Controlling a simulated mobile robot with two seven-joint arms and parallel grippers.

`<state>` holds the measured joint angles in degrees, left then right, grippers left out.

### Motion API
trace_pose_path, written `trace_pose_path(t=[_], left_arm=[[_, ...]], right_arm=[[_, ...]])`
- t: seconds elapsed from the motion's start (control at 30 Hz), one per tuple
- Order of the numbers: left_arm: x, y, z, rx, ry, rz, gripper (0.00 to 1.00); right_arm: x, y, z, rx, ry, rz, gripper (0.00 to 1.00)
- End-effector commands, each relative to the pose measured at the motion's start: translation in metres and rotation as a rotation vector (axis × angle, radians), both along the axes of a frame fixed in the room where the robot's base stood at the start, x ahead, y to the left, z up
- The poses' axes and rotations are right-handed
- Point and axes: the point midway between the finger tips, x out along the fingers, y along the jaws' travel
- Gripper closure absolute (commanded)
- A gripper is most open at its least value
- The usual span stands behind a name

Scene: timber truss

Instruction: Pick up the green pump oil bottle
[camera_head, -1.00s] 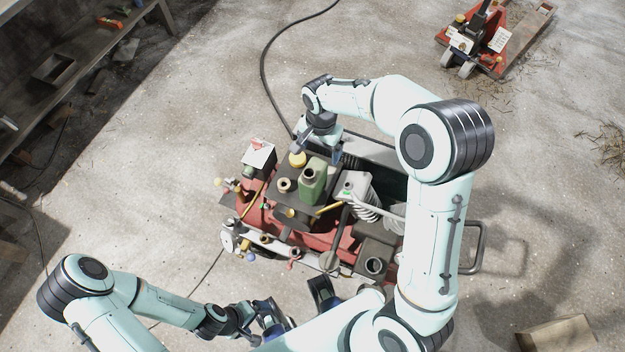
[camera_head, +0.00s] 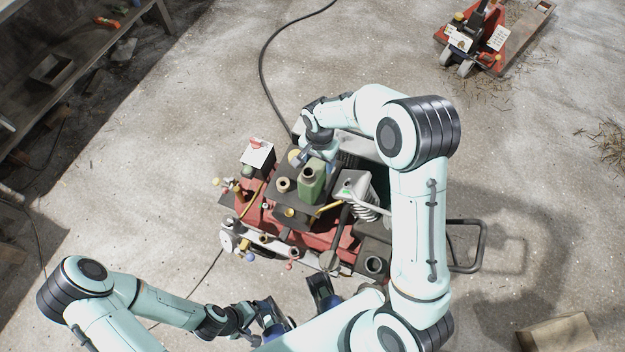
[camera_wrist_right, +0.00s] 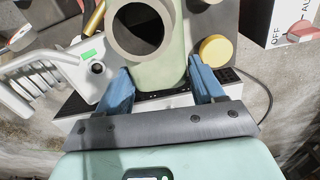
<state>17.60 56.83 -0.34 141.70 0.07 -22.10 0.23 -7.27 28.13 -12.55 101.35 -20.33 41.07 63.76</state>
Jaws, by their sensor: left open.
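The green pump oil bottle (camera_head: 312,186) stands upright on the dark top of the red machine, its round open neck facing up. My right gripper (camera_head: 311,160) is at the bottle's far side in the head view. In the right wrist view, the bottle (camera_wrist_right: 160,68) lies between the two blue fingertips of the right gripper (camera_wrist_right: 160,72). The fingers are spread at either side of it; contact cannot be told. My left gripper (camera_head: 296,308) is open and empty near the bottom of the head view, apart from the machine.
The machine (camera_head: 262,208) carries several fittings around the bottle. A yellow cap (camera_wrist_right: 214,50) and a white coiled part (camera_head: 362,200) are close beside it. A pallet jack (camera_head: 492,38) stands at the top right. A bench (camera_head: 75,62) is at the top left. Floor around is mostly clear.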

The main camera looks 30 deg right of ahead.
Motion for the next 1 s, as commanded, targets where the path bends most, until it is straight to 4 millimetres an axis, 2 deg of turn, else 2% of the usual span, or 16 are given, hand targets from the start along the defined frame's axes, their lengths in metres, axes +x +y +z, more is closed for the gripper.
trace_pose_path(t=[0.03, 0.13, 0.17, 0.67, 1.0], left_arm=[[0.0, 0.0, 0.0, 0.0, 0.0, 0.0, 0.11], [0.0, 0.0, 0.0, 0.0, 0.0, 0.0, 0.11], [0.0, 0.0, 0.0, 0.0, 0.0, 0.0, 0.11], [0.0, 0.0, 0.001, 0.0, 0.0, 0.0, 0.11], [0.001, 0.0, 0.003, 0.0, -0.001, 0.0, 0.11]], right_arm=[[0.0, 0.0, 0.0, 0.0, 0.0, 0.0, 0.5], [0.0, 0.0, 0.0, 0.0, 0.0, 0.0, 0.82], [0.0, 0.0, 0.001, 0.0, -0.001, 0.0, 0.85], [0.001, 0.0, 0.006, 0.0, -0.002, 0.0, 0.85], [0.001, 0.0, 0.027, 0.0, -0.004, 0.0, 0.85]])
